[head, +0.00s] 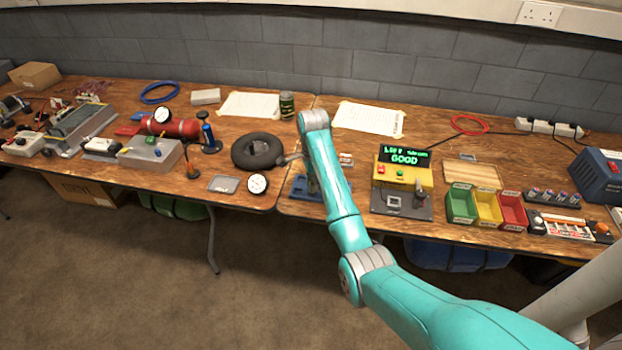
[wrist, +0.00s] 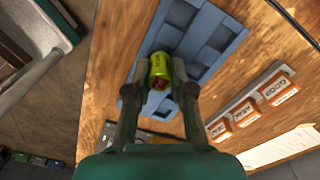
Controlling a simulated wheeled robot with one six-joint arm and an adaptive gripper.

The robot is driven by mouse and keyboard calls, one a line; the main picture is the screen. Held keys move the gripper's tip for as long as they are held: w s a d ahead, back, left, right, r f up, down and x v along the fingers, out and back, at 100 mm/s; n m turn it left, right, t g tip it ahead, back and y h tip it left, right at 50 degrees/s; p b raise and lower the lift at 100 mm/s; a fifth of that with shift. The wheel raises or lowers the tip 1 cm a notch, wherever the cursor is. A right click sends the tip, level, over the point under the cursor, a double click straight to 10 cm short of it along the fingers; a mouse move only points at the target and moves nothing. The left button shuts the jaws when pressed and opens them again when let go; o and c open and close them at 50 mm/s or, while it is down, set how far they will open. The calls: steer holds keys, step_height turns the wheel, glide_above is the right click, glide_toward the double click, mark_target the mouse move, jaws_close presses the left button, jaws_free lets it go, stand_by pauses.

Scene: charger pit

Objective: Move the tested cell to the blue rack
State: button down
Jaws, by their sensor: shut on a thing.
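My gripper (wrist: 160,82) is shut on a yellow-green cell (wrist: 159,66) with a reddish end, seen between the fingers in the wrist view. The cell is in front of the near part of the blue rack (wrist: 222,50), a flat block with several square pockets. I cannot tell whether the cell touches the rack or is above it. In the head view the blue rack (head: 300,188) shows beside my arm, which hides part of it and the gripper's tips. The yellow tester (head: 420,178) to the right has a green display that ends in "GOOD".
Orange labelled blocks (wrist: 248,112) stand beside the rack. Green (head: 461,205), yellow (head: 488,208) and red (head: 513,211) bins stand right of the tester. A black ring (head: 240,152) and a round gauge (head: 257,184) lie left of the rack, near the table's front edge.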

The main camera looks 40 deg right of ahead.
steer(key=shift+f, duration=1.1)
stand_by(1.4)
steer(key=c, duration=0.9)
jaws_free()
steer(key=shift+a, duration=0.1)
